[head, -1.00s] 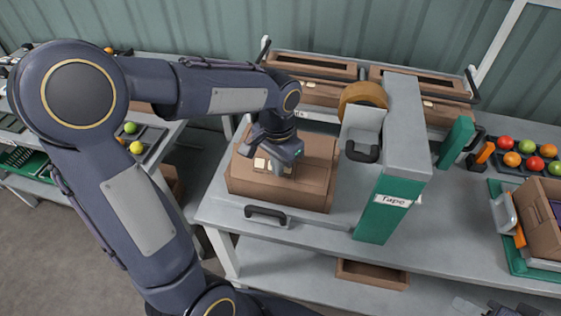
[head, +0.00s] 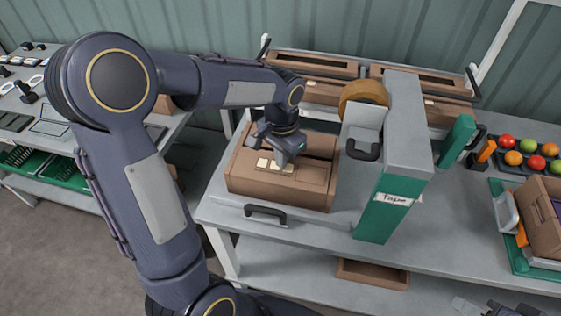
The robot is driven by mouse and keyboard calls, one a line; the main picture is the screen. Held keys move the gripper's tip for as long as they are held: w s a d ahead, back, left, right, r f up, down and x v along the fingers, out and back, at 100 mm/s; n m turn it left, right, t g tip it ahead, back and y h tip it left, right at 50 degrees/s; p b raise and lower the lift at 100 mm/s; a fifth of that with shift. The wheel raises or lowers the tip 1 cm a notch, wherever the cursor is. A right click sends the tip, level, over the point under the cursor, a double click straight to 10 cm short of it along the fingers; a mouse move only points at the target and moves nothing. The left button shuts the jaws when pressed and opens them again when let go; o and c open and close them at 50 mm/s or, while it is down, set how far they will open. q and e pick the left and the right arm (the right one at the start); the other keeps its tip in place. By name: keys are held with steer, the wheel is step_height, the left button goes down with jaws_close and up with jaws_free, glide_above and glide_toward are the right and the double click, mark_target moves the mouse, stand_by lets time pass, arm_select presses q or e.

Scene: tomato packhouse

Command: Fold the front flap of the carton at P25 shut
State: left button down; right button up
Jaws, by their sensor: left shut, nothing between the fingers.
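A brown cardboard carton (head: 277,202) stands on the grey bench, left of the tape post. Its front flap (head: 300,182) lies roughly level over the front part of the top, with cream patches on it. A dark gap shows behind the flap at the right, so the top is not fully covered. My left gripper (head: 284,163) is shut and empty, pointing down just over the flap. I cannot tell if it touches. The gripper and forearm hide part of the carton's back. A dark part at the bottom right edge looks like my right gripper (head: 515,311), mostly cut off.
The green and grey tape post (head: 393,170) with a brown tape roll (head: 364,93) stands close right of the carton. A black handle (head: 265,213) is at the bench's front edge. Flat cartons (head: 311,64) lie behind. A tomato tray (head: 513,169) is far right.

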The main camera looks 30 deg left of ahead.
arm_select(q)
steer(key=shift+w+f+b, duration=0.25)
steer(key=shift+f+b, duration=0.05)
steer(key=shift+f, duration=0.25)
step_height(320, 180, up, 8)
steer(key=p, duration=0.6)
steer(key=shift+p, duration=0.35)
steer(key=s+d+r+n+t+h, duration=0.1)
steer(key=s+r+n+t+h, duration=0.1)
steer(key=s, duration=0.8)
steer(key=s+d+r+n+t+h, duration=0.1)
steer(key=s+r+n+t, duration=0.2)
steer(key=s, duration=0.6)
steer(key=shift+s+d+r+t+h, duration=0.15)
steer(key=shift+s+d+t+h, duration=0.15)
steer(key=shift+s+d+h, duration=0.1)
